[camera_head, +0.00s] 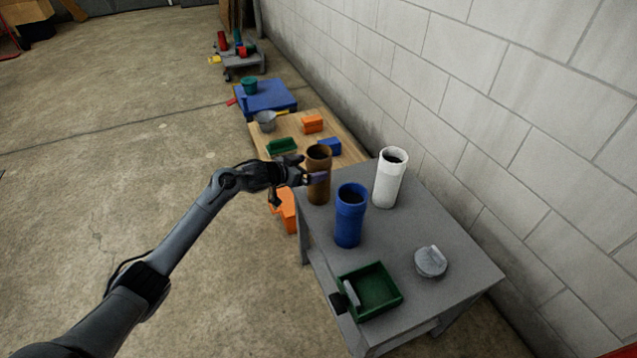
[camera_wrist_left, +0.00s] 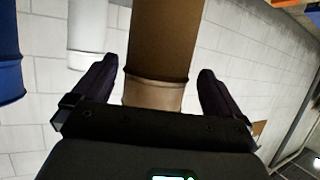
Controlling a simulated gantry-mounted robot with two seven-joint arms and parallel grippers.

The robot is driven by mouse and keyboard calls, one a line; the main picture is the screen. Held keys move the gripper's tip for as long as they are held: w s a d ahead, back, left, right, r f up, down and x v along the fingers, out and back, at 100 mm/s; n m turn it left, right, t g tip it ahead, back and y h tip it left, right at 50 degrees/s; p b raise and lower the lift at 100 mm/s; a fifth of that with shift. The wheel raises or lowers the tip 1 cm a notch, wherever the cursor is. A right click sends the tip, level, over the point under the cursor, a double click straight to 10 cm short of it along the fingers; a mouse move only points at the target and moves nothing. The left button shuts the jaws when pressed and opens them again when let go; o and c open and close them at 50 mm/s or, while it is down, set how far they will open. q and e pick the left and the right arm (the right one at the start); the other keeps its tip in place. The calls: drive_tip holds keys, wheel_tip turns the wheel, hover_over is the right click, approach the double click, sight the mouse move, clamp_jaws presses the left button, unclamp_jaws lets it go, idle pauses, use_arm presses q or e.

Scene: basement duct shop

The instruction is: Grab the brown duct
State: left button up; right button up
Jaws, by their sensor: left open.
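The brown duct (camera_head: 318,188) stands upright at the far left end of the grey table. My left gripper (camera_head: 305,170) is at its upper part, coming in from the left. In the left wrist view the brown duct (camera_wrist_left: 165,40) stands between the two spread dark fingers of my left gripper (camera_wrist_left: 158,90). A gap shows on each side of the duct, so the fingers are open around it and not closed on it. Part of the duct is hidden behind the gripper in the head view. My right gripper is not in view.
A blue duct (camera_head: 348,222) and a white duct (camera_head: 388,180) stand close by on the grey table (camera_head: 405,237). A green tray (camera_head: 390,305) and a grey cap (camera_head: 430,262) are nearer. A block wall (camera_head: 480,90) runs along the right. The floor at left is clear.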

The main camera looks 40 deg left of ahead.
use_arm(q)
drive_tip(key=b+x, duration=0.2)
drive_tip(key=x, duration=0.1)
drive_tip(key=shift+d+f, duration=0.15)
drive_tip(key=shift+f, duration=0.05)
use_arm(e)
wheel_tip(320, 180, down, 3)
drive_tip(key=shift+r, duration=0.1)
use_arm(q)
drive_tip(key=shift+w, duration=0.4)
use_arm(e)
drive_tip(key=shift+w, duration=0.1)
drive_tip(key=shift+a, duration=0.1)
use_arm(q)
drive_tip(key=shift+c, duration=0.3)
drive_tip(key=c, duration=1.2)
drive_tip(key=shift+c, duration=0.9)
drive_tip(key=shift+r, duration=0.15)
